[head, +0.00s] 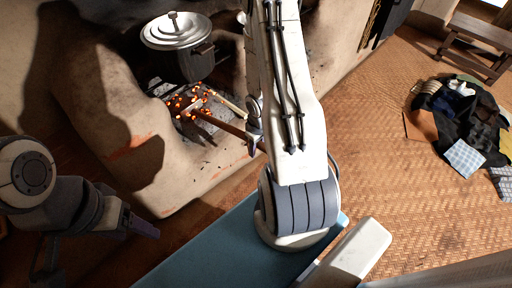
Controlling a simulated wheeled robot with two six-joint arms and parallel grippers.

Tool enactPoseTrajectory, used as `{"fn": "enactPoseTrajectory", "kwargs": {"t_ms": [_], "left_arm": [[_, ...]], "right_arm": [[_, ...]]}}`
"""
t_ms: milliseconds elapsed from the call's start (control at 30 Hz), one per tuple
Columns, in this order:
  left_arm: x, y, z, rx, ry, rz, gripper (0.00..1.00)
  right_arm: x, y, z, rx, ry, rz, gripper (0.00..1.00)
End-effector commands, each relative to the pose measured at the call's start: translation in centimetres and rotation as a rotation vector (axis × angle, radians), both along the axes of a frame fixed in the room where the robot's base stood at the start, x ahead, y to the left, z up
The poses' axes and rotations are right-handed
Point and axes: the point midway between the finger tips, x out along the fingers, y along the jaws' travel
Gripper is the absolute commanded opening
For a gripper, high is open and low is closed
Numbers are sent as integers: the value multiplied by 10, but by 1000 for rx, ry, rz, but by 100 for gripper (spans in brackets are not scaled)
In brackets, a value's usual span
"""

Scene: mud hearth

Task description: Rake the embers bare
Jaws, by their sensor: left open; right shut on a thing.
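Glowing orange embers (187,103) lie in the mouth of the mud hearth (185,165), among grey ash. My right gripper (254,132) is shut on a brown rod (222,124), seemingly the rake's handle. The rod slopes down to the left, and its far end is at the embers. The rake's head cannot be made out there. My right arm hides part of the hearth and the rod's near end. My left gripper (142,226) is open and empty, low at the left, in front of the hearth wall and apart from it.
A lidded metal pot (180,45) sits on the hearth above the embers. A pale stick (230,104) lies beside the rod. A heap of clothes (470,115) lies on the woven mat (420,210) at right, near a wooden bench (478,35).

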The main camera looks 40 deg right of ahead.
Motion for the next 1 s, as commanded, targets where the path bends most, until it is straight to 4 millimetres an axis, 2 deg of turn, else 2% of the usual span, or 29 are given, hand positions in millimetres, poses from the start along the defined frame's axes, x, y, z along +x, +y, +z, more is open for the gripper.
{"fn": "enactPoseTrajectory", "kwargs": {"t_ms": [367, 1000], "left_arm": [[0, 0, 7, 0, 0, 0, 65], [0, 0, 57, 0, 0, 0, 65]], "right_arm": [[0, -1, 7, -1, -3, -2, 0], [2, 0, 57, -1, -3, 0, 0]]}}
